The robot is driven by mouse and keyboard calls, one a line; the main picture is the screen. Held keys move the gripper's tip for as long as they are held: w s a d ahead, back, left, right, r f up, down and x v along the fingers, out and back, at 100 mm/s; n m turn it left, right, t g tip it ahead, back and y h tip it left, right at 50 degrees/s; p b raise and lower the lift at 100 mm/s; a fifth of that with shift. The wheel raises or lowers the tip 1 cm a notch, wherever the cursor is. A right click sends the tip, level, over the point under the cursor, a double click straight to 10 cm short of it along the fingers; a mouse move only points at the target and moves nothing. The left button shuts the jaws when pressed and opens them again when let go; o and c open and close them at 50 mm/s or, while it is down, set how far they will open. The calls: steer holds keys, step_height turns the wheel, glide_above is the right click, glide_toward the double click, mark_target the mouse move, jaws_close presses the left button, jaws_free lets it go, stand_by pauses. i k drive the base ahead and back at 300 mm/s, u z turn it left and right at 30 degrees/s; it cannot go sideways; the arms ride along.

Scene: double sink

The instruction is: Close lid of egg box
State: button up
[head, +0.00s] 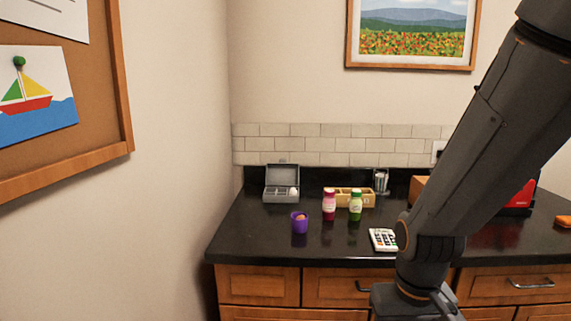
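The egg box (281,195) is a small grey box near the back left corner of the dark countertop. Its lid (283,175) stands open, raised at the back. A white egg-like item (293,191) shows at the right side inside it; the other compartments are too small to make out. My arm comes down across the right of the head view, well to the right of the box and nearer to me. The fingers of my gripper do not show; the arm's end runs off the bottom edge.
A purple cup (299,222), a pink-red bottle (329,204) and a green bottle (355,205) stand right of the box. Behind them is a wooden organiser (369,198). A white calculator-like item (383,240) lies near my arm. The counter's front left is clear.

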mark_target(282, 174)
steer(key=u, duration=0.8)
steer(key=i, duration=0.7)
steer(key=z, duration=0.3)
